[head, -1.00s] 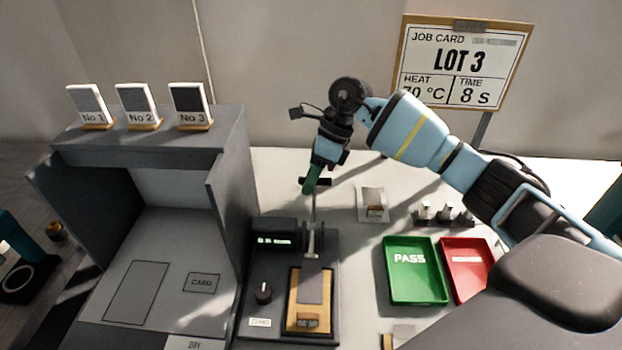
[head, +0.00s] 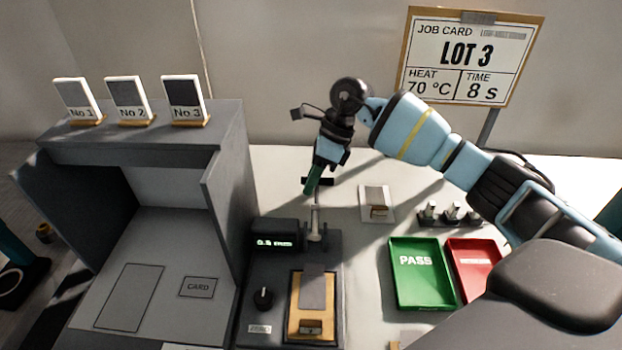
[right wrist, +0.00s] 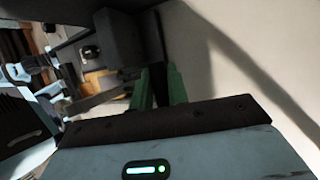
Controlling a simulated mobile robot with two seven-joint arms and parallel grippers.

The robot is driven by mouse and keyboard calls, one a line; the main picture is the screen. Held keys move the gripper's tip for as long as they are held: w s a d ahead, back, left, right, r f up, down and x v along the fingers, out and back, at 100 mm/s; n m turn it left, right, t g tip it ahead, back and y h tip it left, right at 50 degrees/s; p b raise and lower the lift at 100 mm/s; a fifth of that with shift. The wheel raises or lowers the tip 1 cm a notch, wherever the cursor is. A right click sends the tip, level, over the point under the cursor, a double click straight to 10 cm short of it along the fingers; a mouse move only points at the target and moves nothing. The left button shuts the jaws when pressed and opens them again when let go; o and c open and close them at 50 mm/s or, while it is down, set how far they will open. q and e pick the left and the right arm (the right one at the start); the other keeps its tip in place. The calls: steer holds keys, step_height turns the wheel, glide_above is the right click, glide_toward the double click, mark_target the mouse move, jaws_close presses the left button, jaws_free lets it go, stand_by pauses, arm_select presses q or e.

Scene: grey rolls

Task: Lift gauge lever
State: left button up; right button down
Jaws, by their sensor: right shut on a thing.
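The gauge (head: 277,241) is a dark unit with a lit green display and a knob. Its lever (head: 315,218) is a thin upright metal rod at the back, with a short black crossbar (head: 322,181) at the top. My right gripper (head: 312,182) has green fingers and is shut on the lever's top end. The fingers partly hide the handle. A dark grey strip on a wooden block (head: 311,305) lies at the front of the gauge. My left gripper does not show.
A grey booth (head: 228,190) stands close on the left, with several numbered cards on top. On the right are a green PASS tray (head: 421,285), a red tray (head: 478,268) and a small rack of pegs (head: 449,214). A job card (head: 465,58) stands behind.

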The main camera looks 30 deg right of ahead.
steer(key=shift+s+d+f, duration=0.2)
steer(key=shift+f, duration=0.3)
steer(key=c, duration=1.4)
jaws_free()
steer(key=shift+w, duration=0.1)
steer(key=shift+o, duration=0.2)
steer(key=shift+r, duration=0.15)
steer(key=v, duration=0.8)
steer(key=shift+b, duration=0.3)
steer(key=shift+w+a, duration=0.15)
steer(key=shift+a, duration=0.1)
